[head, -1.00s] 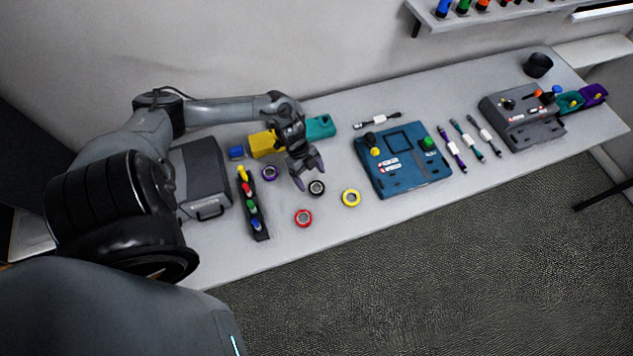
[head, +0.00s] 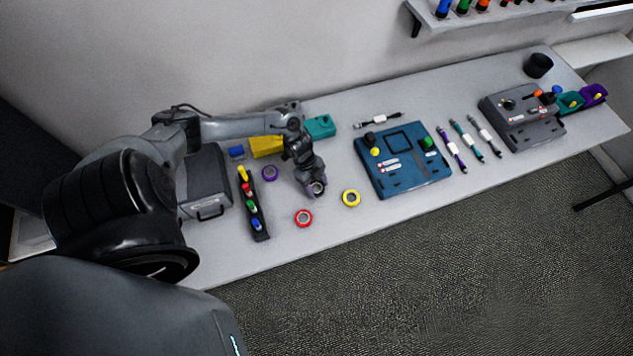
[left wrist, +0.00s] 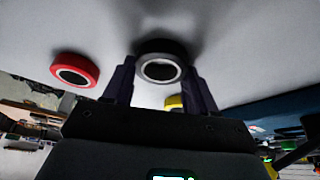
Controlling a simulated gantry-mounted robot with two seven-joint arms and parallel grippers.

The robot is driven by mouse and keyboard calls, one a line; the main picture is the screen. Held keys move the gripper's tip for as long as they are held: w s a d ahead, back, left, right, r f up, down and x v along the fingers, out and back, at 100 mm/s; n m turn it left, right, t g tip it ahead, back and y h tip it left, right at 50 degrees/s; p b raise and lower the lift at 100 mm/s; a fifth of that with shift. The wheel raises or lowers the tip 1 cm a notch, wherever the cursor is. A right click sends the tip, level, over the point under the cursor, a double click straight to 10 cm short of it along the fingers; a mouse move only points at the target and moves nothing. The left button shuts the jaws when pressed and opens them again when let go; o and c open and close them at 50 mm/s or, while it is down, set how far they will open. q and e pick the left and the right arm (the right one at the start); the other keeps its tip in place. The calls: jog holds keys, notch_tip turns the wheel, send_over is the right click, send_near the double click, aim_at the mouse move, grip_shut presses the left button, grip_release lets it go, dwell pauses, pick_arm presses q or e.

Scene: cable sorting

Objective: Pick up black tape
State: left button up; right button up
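The black tape (head: 317,188) is a small dark ring with a pale core, near the front of the table between the red and yellow tapes. My left gripper (head: 314,188) points down over it and hides much of it in the head view. In the left wrist view, the black tape (left wrist: 160,69) lies between the two spread fingers of my left gripper (left wrist: 161,72). The fingers flank its sides closely; I cannot tell whether they touch it. My right gripper is in neither current view.
A red tape (head: 304,218), a yellow tape (head: 351,198) and a purple tape (head: 270,173) lie around the gripper. A black strip with coloured pegs (head: 257,218) is to the left. A blue panel box (head: 402,178) stands to the right. The table's front edge is near.

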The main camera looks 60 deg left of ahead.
pick_arm(q)
jog(key=c, duration=0.4)
jog(key=shift+r, duration=0.1)
